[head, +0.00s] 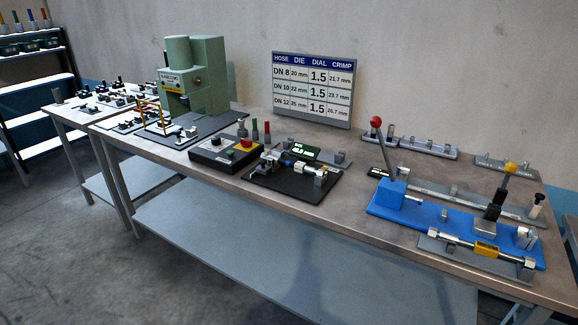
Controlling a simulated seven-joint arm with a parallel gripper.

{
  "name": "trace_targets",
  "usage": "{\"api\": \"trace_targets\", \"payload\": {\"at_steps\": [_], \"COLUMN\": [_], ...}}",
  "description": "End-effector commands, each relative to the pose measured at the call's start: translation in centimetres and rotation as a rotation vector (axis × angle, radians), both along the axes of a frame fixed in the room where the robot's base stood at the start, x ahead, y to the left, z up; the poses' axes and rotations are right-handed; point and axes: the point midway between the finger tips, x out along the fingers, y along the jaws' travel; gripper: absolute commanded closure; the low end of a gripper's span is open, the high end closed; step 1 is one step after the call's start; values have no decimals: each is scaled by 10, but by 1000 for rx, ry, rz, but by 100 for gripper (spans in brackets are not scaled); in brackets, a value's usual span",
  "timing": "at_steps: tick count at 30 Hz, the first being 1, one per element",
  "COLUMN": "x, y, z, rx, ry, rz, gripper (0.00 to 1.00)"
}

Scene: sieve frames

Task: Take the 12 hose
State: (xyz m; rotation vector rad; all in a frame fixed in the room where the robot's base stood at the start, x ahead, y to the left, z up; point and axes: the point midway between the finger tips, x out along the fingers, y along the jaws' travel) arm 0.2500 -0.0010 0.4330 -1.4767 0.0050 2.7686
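I cannot make out for certain which item is the 12 hose. The chart board (313,88) at the back of the bench lists DN 8, DN 10 and DN 12 rows; the DN 12 row reads die 25 mm, dial 1.5, crimp 26.7 mm. Small dark and metal pieces stand on trays (103,101) at the far left, too small to tell apart. A green press (193,80) stands on a dark plate near them. My gripper is not in view.
A black control box (222,153) with a red button sits mid-bench. A dark mat (290,184) carries metal parts and a display. A blue fixture (390,195) with a red-knobbed lever and a rod with a yellow middle (486,248) stand right. Shelves (40,112) are far left.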

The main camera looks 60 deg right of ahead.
Motion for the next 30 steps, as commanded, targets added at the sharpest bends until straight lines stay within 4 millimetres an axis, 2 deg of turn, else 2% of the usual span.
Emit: {"api": "trace_targets", "payload": {"at_steps": [6, 26, 30], "x": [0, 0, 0], "y": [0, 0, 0], "z": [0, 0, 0], "rx": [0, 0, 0], "ry": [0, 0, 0], "rz": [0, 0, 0], "gripper": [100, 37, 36]}}
